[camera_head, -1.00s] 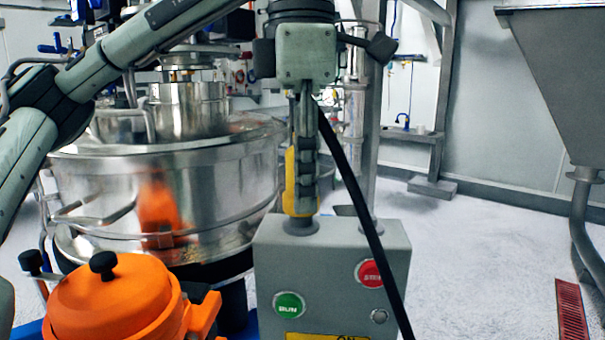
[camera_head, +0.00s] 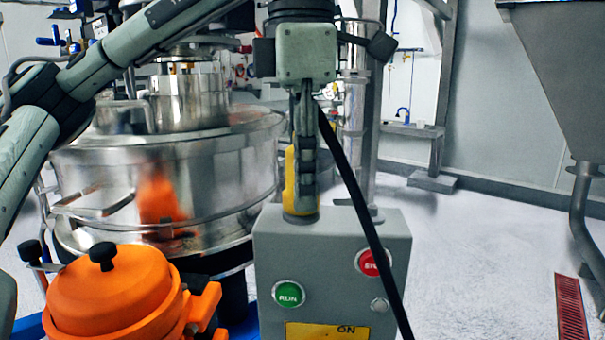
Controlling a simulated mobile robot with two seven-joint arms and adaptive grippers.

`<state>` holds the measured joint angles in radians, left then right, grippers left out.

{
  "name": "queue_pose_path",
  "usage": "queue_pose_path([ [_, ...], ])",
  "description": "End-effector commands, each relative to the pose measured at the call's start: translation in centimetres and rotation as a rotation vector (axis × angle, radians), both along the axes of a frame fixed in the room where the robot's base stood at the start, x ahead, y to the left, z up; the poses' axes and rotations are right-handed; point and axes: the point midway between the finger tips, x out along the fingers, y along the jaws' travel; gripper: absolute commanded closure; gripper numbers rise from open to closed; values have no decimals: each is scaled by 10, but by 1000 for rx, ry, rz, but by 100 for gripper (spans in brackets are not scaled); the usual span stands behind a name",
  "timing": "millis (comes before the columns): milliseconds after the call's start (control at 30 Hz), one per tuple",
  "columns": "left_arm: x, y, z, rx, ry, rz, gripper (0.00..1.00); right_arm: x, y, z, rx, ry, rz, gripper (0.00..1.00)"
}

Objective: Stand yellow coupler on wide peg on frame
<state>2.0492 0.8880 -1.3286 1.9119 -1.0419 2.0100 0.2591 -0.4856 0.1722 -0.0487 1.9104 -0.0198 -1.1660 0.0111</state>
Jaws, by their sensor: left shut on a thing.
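My left gripper (camera_head: 306,172) hangs straight down at the centre and is shut on the yellow coupler (camera_head: 290,180). The coupler is upright, with only its yellow left edge and lower rim showing past the dark fingers. Its lower end appears just above the top of the grey control box in the picture. A small dark round shape shows directly below it; I cannot tell whether they touch. I cannot make out the wide peg or the frame with certainty. My right gripper is out of view.
The grey control box (camera_head: 330,250) with green and red buttons stands below the gripper. A black cable (camera_head: 352,185) crosses in front of it. A steel sifter (camera_head: 170,180) and an orange lidded vessel (camera_head: 115,295) are at left. The floor at right is open.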

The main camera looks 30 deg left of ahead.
Motion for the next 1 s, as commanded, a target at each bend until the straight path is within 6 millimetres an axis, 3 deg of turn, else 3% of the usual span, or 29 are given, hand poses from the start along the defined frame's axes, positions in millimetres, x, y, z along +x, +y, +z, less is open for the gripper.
queue_pose_path([
  [200,0,0,-4,0,0,0,100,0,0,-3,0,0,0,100],
  [233,0,0,-3,0,0,0,66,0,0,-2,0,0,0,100],
  [400,0,0,-3,0,0,0,45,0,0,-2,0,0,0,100],
  [767,0,0,-1,1,-1,0,44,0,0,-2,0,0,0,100],
  [1000,0,0,29,1,-6,2,44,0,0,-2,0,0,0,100],
])
